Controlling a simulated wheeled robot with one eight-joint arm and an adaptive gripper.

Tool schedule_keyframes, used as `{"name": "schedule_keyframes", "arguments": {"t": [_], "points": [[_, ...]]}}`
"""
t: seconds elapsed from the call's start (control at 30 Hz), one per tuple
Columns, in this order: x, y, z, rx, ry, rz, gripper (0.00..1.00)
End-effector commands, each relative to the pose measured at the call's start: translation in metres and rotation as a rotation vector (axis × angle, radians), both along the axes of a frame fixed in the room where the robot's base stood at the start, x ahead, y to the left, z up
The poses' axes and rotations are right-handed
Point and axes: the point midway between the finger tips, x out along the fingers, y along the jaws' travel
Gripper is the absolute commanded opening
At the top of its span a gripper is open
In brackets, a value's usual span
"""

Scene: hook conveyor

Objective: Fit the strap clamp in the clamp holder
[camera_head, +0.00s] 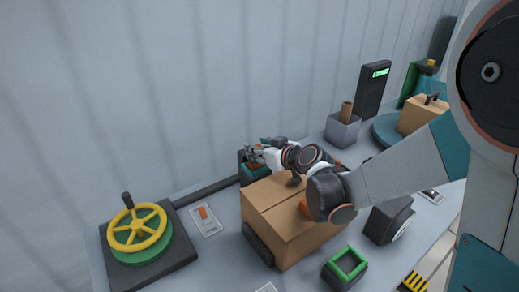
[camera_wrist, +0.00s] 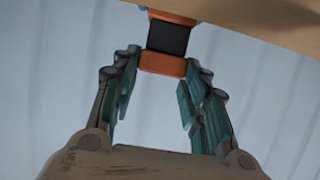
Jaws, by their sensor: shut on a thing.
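My gripper (camera_head: 258,154) reaches left above the far side of a cardboard box (camera_head: 283,240). In the wrist view its teal-padded fingers stand either side of an orange and black block (camera_wrist: 166,42), which I take to be the strap clamp. The gripper is shut on it, though the contact at the fingertips is hard to see. A dark box-like piece with orange and teal parts (camera_head: 252,170) shows just below the gripper, partly hidden by the cardboard box. I cannot tell for sure which thing is the clamp holder.
A yellow handwheel (camera_head: 138,232) on a dark base stands at the left. A green-rimmed dark block (camera_head: 346,266) sits in front of the box.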

Motion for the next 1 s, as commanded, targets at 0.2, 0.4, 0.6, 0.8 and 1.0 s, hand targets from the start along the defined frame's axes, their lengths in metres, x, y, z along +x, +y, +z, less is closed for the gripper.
{"name": "schedule_keyframes", "arguments": {"t": [0.2, 0.4, 0.6, 0.8, 1.0], "points": [[0.0, 0.0, 0.0, 0.0, 0.0, 0.0, 0.64], [0.0, 0.0, 0.0, 0.0, 0.0, 0.0, 0.64], [-0.001, 0.0, 0.004, 0.0, 0.0, 0.0, 0.64], [-0.001, 0.0, 0.028, 0.0, 0.0, 0.0, 0.64], [-0.001, 0.0, 0.063, 0.0, 0.0, 0.0, 0.64]]}}
